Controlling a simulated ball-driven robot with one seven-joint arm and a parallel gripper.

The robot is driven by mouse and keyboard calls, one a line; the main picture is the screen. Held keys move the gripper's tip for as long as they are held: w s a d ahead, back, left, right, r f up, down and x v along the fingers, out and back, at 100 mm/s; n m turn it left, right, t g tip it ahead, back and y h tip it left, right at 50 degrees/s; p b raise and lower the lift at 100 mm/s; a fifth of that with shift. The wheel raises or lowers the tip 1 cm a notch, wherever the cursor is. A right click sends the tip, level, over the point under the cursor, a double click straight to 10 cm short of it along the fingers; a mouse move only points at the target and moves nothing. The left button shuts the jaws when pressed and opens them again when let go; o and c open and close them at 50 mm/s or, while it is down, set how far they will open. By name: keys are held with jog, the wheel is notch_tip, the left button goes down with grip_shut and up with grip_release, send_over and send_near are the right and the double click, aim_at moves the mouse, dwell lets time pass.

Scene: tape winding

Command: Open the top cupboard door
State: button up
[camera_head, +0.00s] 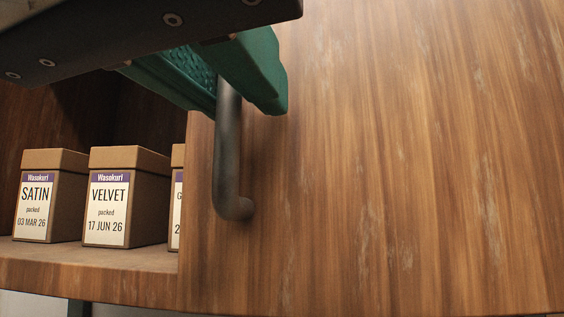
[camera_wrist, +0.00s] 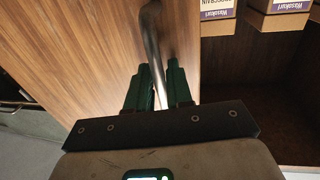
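The cupboard door (camera_head: 400,180) is a brown wood-grain panel filling the right of the head view. In the wrist view the door (camera_wrist: 85,45) is on the left. Its handle (camera_head: 229,160) is a dark grey bar, upright near the door's left edge and bent into the panel at its lower end. My gripper (camera_head: 222,85) has green fingers on both sides of the handle's upper part, which they hide. In the wrist view the handle (camera_wrist: 152,40) runs between the fingers with no clear gap, so my gripper looks shut on it. The cupboard's inside shows left of the door's edge.
Brown boxes stand on the cupboard shelf (camera_head: 100,257): the SATIN box (camera_head: 33,207), the VELVET box (camera_head: 107,210) and a third box (camera_head: 175,205) partly hidden by the door. The space in front of the door's right part looks clear.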

jog(key=shift+o, duration=0.7)
jog(key=v, duration=1)
jog(key=shift+s, duration=0.4)
jog(key=shift+a, duration=0.1)
